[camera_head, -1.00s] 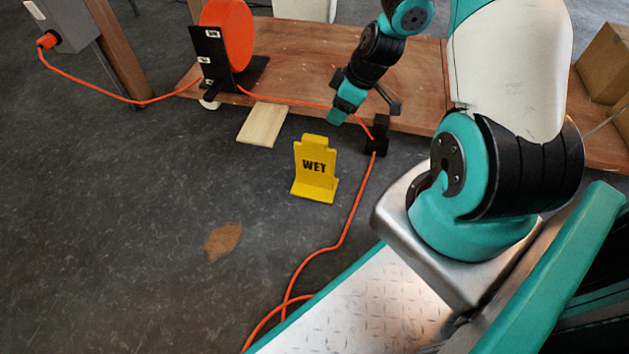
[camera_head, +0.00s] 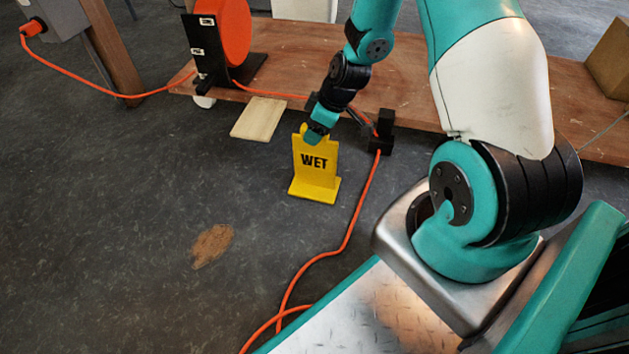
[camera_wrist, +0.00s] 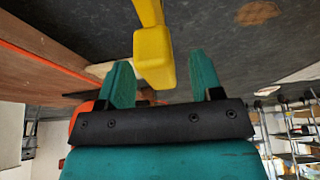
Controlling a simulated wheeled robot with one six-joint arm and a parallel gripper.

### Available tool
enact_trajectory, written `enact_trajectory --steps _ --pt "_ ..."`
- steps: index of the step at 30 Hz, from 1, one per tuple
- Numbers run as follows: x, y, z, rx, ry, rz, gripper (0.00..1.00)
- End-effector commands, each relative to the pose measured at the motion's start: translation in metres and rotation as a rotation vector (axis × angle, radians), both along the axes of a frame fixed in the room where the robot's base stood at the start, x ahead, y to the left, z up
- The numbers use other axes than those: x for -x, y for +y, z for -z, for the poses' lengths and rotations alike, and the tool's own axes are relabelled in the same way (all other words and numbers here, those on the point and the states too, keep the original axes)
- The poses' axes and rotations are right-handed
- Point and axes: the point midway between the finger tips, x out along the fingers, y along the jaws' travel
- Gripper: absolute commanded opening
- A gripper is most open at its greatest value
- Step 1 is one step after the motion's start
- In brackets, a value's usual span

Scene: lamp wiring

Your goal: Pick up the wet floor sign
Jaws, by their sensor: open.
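The yellow wet floor sign (camera_head: 315,174) stands upright on the dark floor in the head view, with "WET" in black on its face. In the wrist view the yellow sign (camera_wrist: 154,58) shows between the two teal fingers, nearer the left one. My gripper (camera_head: 317,132) is at the sign's top edge in the head view and hides part of it. In the wrist view my gripper (camera_wrist: 163,82) is open, one finger on each side of the sign's top. I cannot tell whether a finger touches it.
An orange cable (camera_head: 345,245) runs along the floor just right of the sign. A low wooden platform (camera_head: 440,108) lies behind it, with an orange cable reel (camera_head: 235,42) at left. A thin wooden board (camera_head: 258,119) lies behind the sign.

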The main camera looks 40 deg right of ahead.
Motion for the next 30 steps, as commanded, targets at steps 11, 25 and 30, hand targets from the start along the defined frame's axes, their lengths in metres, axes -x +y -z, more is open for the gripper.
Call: enact_trajectory --steps 11,25,30 --pt "-0.0022 0.0014 0.0057 0.0 0.0 0.0 0.39" --pt "-0.0024 0.0017 0.0053 -0.001 -0.001 0.0 0.0" --pt "-0.0025 0.0017 -0.0007 0.0 -0.002 -0.001 0.0"
